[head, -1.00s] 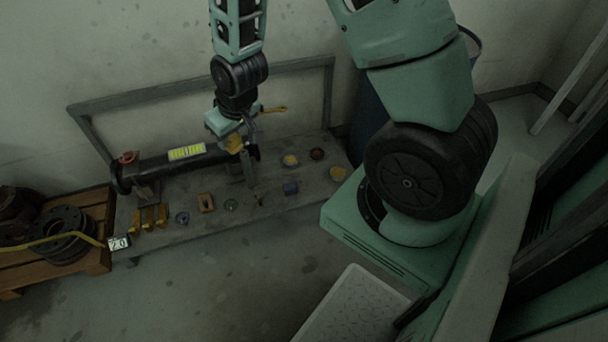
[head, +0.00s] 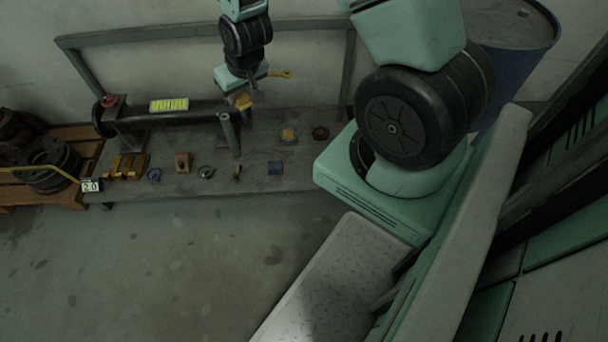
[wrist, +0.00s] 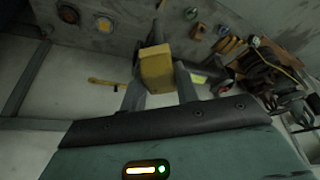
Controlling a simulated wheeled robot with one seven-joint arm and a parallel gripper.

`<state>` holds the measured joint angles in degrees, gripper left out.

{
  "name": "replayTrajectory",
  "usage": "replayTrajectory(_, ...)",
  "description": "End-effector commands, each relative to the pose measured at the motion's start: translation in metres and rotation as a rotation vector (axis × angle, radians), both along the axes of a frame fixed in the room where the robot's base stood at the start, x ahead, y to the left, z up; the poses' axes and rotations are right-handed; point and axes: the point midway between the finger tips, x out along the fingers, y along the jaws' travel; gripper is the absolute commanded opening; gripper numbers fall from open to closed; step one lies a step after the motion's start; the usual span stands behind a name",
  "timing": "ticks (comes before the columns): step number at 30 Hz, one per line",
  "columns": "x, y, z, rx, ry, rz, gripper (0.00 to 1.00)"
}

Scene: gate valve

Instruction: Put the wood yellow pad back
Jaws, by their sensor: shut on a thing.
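The wood yellow pad (head: 243,101) is a small yellow block held at the tip of my gripper (head: 241,93), in the air above the bench, near the right end of the black pipe in the head view. In the wrist view the pad (wrist: 157,68) sits between the two grey fingers of my gripper (wrist: 160,88), which is shut on it. Part of the pad is hidden by the fingers. Several similar yellow pieces (head: 125,167) stand in a row at the bench's left front.
A pallet with black flanges (head: 45,165) stands left. Floor in front is clear.

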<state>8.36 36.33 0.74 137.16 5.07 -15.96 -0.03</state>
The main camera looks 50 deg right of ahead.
Motion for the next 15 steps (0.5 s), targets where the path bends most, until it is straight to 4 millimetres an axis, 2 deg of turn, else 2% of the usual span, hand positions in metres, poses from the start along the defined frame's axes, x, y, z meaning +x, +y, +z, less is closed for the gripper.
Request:
replayTrajectory(1,-0.002,-0.012,-0.039,0.003,0.002,-0.045,0.09)
replayTrajectory(8,-0.013,-0.064,-0.137,0.005,0.002,-0.237,0.09)
replayTrajectory(15,-0.035,-0.115,-0.237,-0.001,0.004,-0.438,0.09)
